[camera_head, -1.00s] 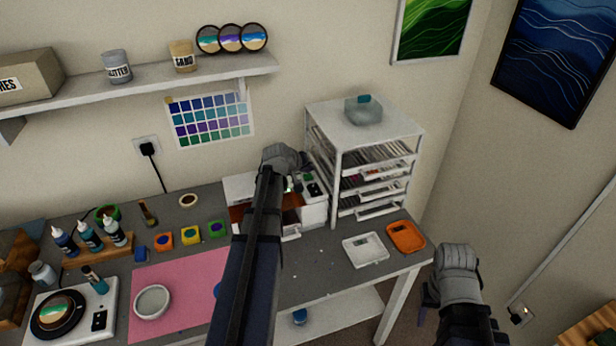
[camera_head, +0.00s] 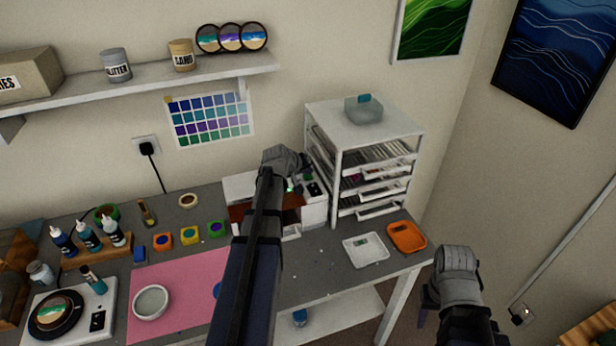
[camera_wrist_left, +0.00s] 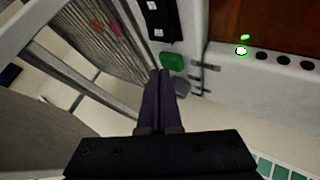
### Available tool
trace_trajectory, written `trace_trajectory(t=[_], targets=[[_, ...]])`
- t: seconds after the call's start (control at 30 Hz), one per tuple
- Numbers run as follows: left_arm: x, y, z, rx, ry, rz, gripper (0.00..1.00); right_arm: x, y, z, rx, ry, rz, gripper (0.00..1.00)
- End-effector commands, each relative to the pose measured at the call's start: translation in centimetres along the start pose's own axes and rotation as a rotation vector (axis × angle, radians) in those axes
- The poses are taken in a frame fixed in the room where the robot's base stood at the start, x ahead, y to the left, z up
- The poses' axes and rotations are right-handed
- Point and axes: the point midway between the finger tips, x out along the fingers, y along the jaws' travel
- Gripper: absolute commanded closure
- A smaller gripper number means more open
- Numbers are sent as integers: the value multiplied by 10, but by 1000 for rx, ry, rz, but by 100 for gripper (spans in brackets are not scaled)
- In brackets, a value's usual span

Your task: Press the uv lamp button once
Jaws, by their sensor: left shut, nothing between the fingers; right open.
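The uv lamp (camera_head: 315,209) is a white box with a reddish-brown window, on the back of the workbench left of the drawer unit. Its green button (camera_wrist_left: 173,62) shows in the left wrist view, and also in the head view (camera_head: 308,177). One small indicator (camera_wrist_left: 241,50) in a row of dark dots glows green. My left gripper (camera_wrist_left: 158,74) is shut and empty, its fingertips close beside the green button; I cannot tell whether they touch. In the head view my left arm hides part of the lamp. My right gripper (camera_head: 428,302) is open and empty, right of the bench.
A white drawer unit (camera_head: 375,131) stands right beside the lamp. A white tray (camera_head: 365,250) and an orange tray (camera_head: 406,237) lie at the bench's right end. A pink mat (camera_head: 190,283), paint pots and bottles fill the left side. A shelf (camera_head: 200,76) hangs above.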

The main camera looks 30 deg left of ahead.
Motion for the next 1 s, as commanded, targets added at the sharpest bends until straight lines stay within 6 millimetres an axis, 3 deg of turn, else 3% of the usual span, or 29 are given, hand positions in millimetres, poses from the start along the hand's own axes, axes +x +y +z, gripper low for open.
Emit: trace_trajectory(t=[1.0], targets=[[6,-4,4,0,-1,0,100,8,-1,0,0,0,0,50]])
